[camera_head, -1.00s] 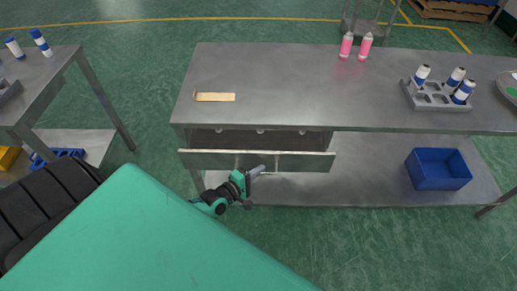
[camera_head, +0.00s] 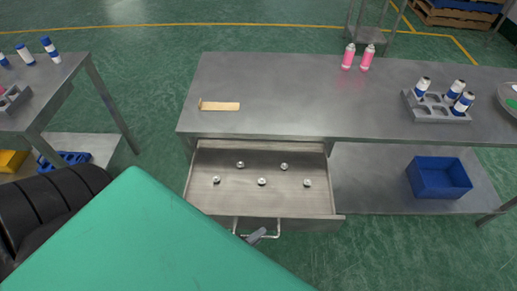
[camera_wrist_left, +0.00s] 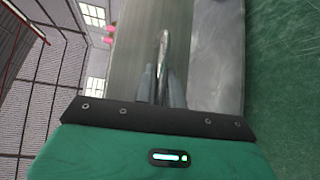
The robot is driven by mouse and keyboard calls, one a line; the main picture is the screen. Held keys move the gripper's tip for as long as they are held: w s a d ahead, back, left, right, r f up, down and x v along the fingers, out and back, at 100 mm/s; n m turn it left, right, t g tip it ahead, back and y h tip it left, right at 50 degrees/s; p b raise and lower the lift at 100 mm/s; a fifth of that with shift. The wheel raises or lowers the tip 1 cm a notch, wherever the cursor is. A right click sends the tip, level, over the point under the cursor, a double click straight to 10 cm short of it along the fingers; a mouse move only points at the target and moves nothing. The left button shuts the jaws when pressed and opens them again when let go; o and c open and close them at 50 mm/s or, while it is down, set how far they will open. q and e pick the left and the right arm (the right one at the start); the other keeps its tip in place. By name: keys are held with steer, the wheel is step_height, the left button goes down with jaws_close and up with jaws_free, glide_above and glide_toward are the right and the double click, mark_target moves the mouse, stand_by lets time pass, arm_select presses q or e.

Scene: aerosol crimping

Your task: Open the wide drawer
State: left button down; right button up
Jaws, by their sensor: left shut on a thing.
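The wide drawer (camera_head: 225,202) under the steel workbench is pulled well out, and its inside shows from above. Several small silver valve-like parts stand spread on its floor, one of them a part (camera_head: 262,182) near the middle. A bar handle (camera_head: 279,229) sits on the drawer's front. My left gripper (camera_head: 257,236) is at the handle, shut on it; the head view shows only its fingertips, as my green body hides the rest. In the left wrist view the two fingers (camera_wrist_left: 161,85) close around the handle bar (camera_wrist_left: 163,50). My right gripper is not in view.
On the workbench (camera_head: 300,95) are a wooden strip (camera_head: 220,106), pink cans (camera_head: 348,57) and a grey rack (camera_head: 437,110) with blue-white bottles. A blue bin (camera_head: 438,178) is on the lower shelf. Another table (camera_head: 45,85) stands at left.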

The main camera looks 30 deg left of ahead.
arm_select(q)
steer(key=shift+s, duration=0.15)
steer(key=c, duration=1.5)
jaws_free()
steer(key=b+v, duration=0.3)
steer(key=v, duration=1)
steer(key=shift+s+r+b, duration=0.15)
steer(key=shift+s+b, duration=0.15)
steer(key=shift+s, duration=0.1)
